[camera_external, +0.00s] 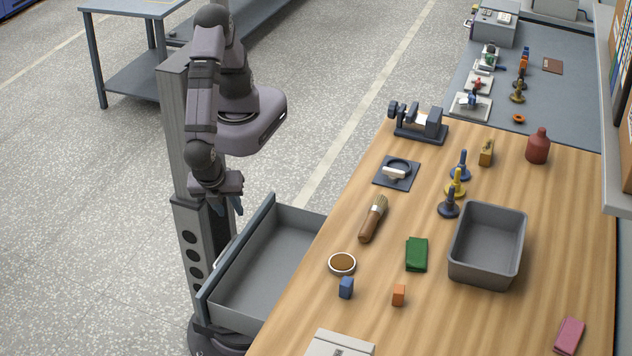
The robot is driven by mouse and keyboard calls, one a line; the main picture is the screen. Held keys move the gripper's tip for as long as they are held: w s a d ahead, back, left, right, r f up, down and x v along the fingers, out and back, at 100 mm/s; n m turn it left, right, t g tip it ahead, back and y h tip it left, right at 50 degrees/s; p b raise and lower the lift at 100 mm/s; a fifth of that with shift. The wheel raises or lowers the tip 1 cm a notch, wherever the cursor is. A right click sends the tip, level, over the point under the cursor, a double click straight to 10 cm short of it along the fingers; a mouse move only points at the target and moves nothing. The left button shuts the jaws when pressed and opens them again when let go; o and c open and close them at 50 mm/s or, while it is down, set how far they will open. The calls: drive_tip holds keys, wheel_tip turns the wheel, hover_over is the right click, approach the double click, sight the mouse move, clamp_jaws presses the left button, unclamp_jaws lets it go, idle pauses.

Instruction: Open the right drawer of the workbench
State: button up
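A grey drawer (258,282) stands pulled out from the left side of the wooden workbench (385,328). Its inside looks empty. Its front panel (236,258) faces my column, and a small part of a light handle shows on the panel's outer side. No second drawer shows, so I cannot tell from this view alone which one it is. My gripper (230,207) points down just above and beyond the far end of the front panel. Its two fingers look apart, with nothing between them, and it appears clear of the drawer.
The benchtop holds a grey bin (459,265), a brush (373,218), a green cloth (416,254), a round dish (342,264), small blocks, several spools and a red bottle (538,146). A grey table (125,12) stands behind. The floor left of my column is clear.

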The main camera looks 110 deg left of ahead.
drive_tip(key=s+d+m+t+b, duration=0.2)
drive_tip(key=s+d+m+b, duration=0.1)
drive_tip(key=s+m, duration=0.15)
drive_tip(key=shift+n, duration=0.55)
drive_tip(key=shift+w+a+f+p, duration=0.15)
drive_tip(key=shift+a+f+p, duration=0.3)
drive_tip(key=shift+f, duration=1.95)
drive_tip(key=shift+w+a+f+p, duration=0.1)
drive_tip(key=shift+a+f+p, duration=0.3)
drive_tip(key=shift+f, duration=2.05)
drive_tip(key=shift+w+a+f+p, duration=0.15)
drive_tip(key=shift+a+f+p, duration=0.3)
drive_tip(key=shift+f, duration=1.95)
drive_tip(key=shift+c, duration=0.5)
clamp_jaws()
drive_tip(key=shift+s, duration=0.1)
